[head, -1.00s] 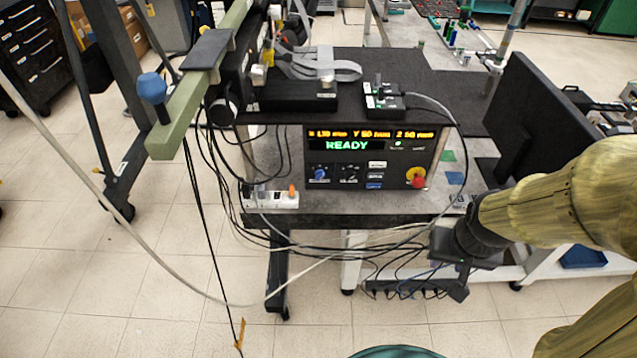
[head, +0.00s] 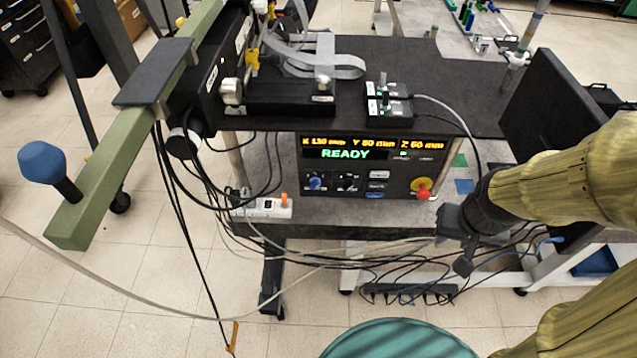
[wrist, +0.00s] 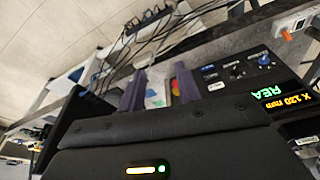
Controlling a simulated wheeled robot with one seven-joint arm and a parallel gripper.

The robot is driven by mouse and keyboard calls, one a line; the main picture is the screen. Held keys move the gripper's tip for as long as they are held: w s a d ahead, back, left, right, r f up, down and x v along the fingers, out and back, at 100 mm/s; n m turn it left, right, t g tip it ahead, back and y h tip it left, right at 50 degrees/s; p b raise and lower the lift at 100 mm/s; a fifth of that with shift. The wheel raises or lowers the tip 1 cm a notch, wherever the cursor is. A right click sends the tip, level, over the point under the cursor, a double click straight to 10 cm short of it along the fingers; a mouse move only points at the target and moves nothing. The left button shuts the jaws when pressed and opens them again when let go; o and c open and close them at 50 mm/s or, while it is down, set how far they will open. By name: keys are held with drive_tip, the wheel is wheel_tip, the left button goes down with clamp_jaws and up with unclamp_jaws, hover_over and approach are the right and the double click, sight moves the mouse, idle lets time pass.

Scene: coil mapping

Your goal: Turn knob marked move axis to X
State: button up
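The control panel (head: 370,167) faces me under the black tabletop, its display (head: 345,154) reading READY. A blue knob (head: 315,183) sits at its lower left, with a black knob (head: 349,184) just right of it. Their labels and pointer positions are too small to read. In the wrist view the blue knob (wrist: 264,59) and black knob (wrist: 237,72) show at upper right. My gripper (head: 456,242) is right of and below the panel, apart from both knobs. In the wrist view my gripper (wrist: 158,88) has two separated fingers with nothing held between them.
A red stop button on yellow (head: 422,189) is at the panel's right. A green beam with a blue ball (head: 43,163) juts out at left.

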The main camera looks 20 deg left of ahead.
sight(315, 187)
idle(0.3)
drive_tip(key=w+a+f+m+t+y+b, duration=0.1)
drive_tip(key=w+a+f+m+t+b, duration=0.3)
drive_tip(key=a+f, duration=0.5)
drive_tip(key=w+a+f+m+t+b, duration=0.1)
drive_tip(key=w+a+f+t+b, duration=0.2)
drive_tip(key=w+a+f+b, duration=0.5)
drive_tip(key=s+a+f+t+y+b, duration=0.1)
drive_tip(key=s+a+f+t+b, duration=0.1)
drive_tip(key=a, duration=0.4)
drive_tip(key=s+a+f+m+t+y+b, duration=0.1)
drive_tip(key=s+a+f+t+y+b, duration=0.1)
drive_tip(key=s+a+f+t+b, duration=0.1)
drive_tip(key=s+a+f+t, duration=0.1)
drive_tip(key=s+a+t, duration=0.1)
drive_tip(key=s+a, duration=0.1)
drive_tip(key=shift+s+t, duration=0.4)
drive_tip(key=shift+s, duration=0.25)
drive_tip(key=shift+a, duration=0.1)
drive_tip(key=p+x, duration=0.3)
drive_tip(key=x, duration=1.4)
drive_tip(key=shift+w+a+r, duration=0.1)
drive_tip(key=shift+w+a, duration=0.05)
drive_tip(key=shift+w, duration=0.05)
